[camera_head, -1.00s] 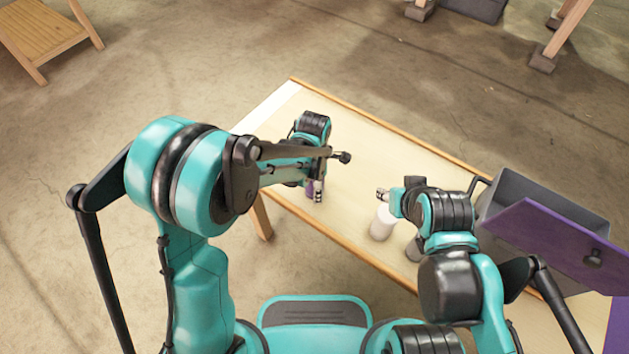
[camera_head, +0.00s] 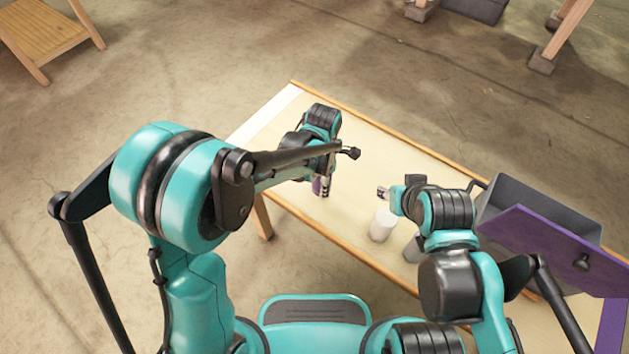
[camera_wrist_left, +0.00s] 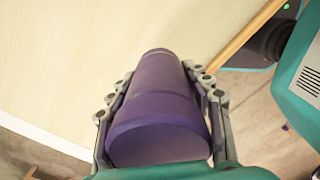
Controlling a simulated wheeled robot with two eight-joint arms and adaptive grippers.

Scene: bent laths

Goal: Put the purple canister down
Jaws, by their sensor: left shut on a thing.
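The purple canister (camera_wrist_left: 160,105) fills the middle of the left wrist view, between the two fingers of my left gripper (camera_wrist_left: 163,90). The gripper is shut on it. In the head view only a small purple part of the canister (camera_head: 317,186) shows beside the fingers of my left gripper (camera_head: 325,188), over the left part of the table. I cannot tell whether its base touches the tabletop. My right gripper (camera_head: 383,192) is above the table, close to a white cylinder; its jaw state is too small to tell.
The pale table (camera_head: 350,215) has raised wooden edges. The white cylinder (camera_head: 382,225) stands near its middle, with a grey object (camera_head: 413,250) beside it. A grey box (camera_head: 535,200) with a purple panel (camera_head: 560,245) is at the right. Bare tabletop lies around the left gripper.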

